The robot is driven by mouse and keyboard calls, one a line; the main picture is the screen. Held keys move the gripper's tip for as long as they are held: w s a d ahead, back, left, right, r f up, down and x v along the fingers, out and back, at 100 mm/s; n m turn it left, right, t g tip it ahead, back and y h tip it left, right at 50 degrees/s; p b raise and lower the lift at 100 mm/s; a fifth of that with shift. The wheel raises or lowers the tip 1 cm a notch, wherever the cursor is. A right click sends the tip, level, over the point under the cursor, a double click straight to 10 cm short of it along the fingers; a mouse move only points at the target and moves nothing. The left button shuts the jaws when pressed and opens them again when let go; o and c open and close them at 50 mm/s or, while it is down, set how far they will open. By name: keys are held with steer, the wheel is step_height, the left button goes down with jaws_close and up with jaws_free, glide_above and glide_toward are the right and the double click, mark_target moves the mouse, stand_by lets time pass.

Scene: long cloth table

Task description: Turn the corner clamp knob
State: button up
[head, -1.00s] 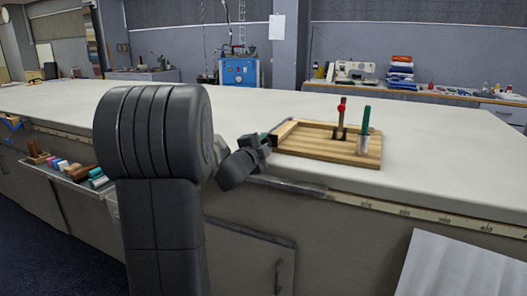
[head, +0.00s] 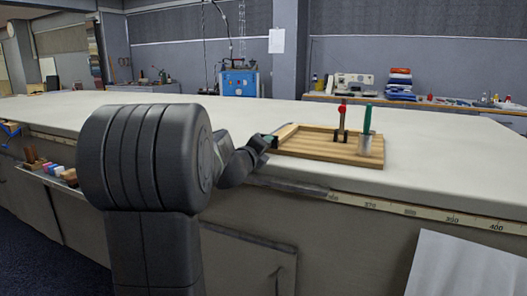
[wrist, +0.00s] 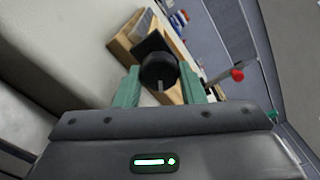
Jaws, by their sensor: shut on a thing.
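The clamp knob (wrist: 158,70) is a dark round knob with a pale line on its near side, in the middle of the wrist view. My gripper (wrist: 160,80) has its two green fingers on either side of it and is shut on it. A dark plate (wrist: 150,42) shows behind the knob, beside pale wood. In the head view my gripper (head: 268,141) is at the left end of the wooden board (head: 325,152), where the arm hides the knob.
A red-topped tool (head: 342,110) and a green-handled tool (head: 367,120) stand upright on the board's right part. The white cloth table (head: 440,160) is clear around the board. A ruler strip (head: 390,208) runs along its front edge.

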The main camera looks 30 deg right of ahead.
steer(key=shift+f+m, duration=0.15)
steer(key=shift+m, duration=0.35)
steer(key=o, duration=1)
steer(key=shift+a+b, duration=0.1)
steer(key=shift+b, duration=0.2)
